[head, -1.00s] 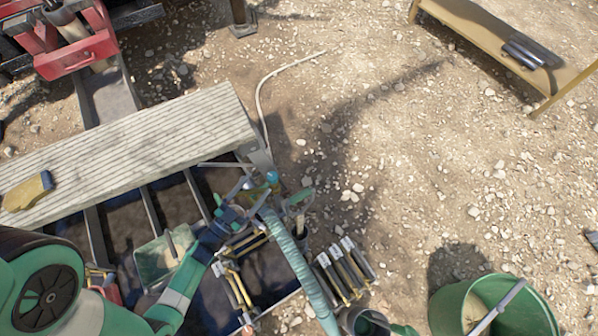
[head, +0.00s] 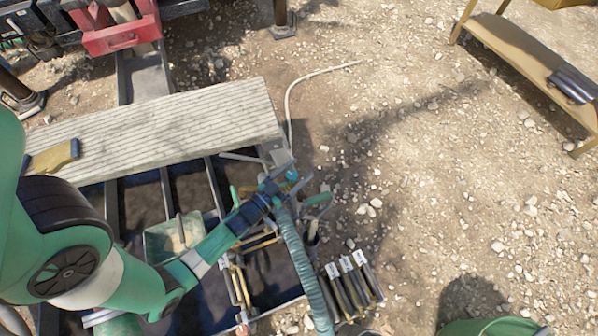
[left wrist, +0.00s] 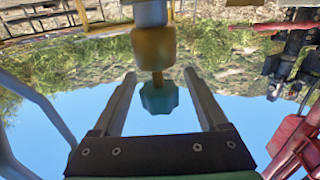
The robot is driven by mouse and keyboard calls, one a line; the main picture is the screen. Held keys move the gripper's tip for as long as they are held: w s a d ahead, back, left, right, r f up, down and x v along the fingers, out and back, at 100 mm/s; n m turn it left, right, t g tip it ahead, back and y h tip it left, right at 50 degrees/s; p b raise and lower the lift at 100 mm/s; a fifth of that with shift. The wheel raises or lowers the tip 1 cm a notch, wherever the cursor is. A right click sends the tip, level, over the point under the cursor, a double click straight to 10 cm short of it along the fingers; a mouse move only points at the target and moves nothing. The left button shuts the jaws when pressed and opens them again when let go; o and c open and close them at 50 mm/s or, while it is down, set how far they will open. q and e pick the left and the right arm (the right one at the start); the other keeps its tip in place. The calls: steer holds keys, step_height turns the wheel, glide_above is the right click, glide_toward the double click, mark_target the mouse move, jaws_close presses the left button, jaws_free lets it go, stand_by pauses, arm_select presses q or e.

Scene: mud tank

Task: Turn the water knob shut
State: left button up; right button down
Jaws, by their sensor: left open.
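The water knob is a teal, lobed handle (left wrist: 159,97) on a brass valve body (left wrist: 153,47) under a grey pipe. In the left wrist view it sits between the two fingers of my left gripper (left wrist: 159,74), which is open with a gap on both sides of the knob. In the head view the knob (head: 291,175) is a small blue-teal spot near the plank's right end, partly hidden by my left gripper (head: 284,186). My right gripper is not in view.
A ribbed teal hose (head: 302,262) runs down beside the valve. A grooved plank (head: 170,125) carries a yellow-handled brush (head: 54,157). A tray (head: 172,238) and labelled tools (head: 350,283) lie nearby. A pale thin hose (head: 290,100) curves over open gravel at right.

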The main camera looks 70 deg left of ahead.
arm_select(q)
steer(key=shift+w+a, duration=0.15)
steer(key=shift+w, duration=0.2)
jaws_close()
steer(key=shift+w+d+m+t+h+p, duration=0.1)
steer(key=shift+d+m+t+h+p, duration=0.15)
steer(key=shift+m+h+p, duration=0.7)
steer(key=shift+s+d+m+t+h+p, duration=0.15)
steer(key=shift+m+h+p, duration=0.45)
steer(key=shift+h+p, duration=0.75)
steer(key=shift+w+d+m+t+h+p, duration=0.15)
steer(key=shift+m+t+h+p, duration=0.15)
steer(key=shift+m+h+p, duration=0.65)
steer(key=shift+h, duration=0.25)
jaws_free()
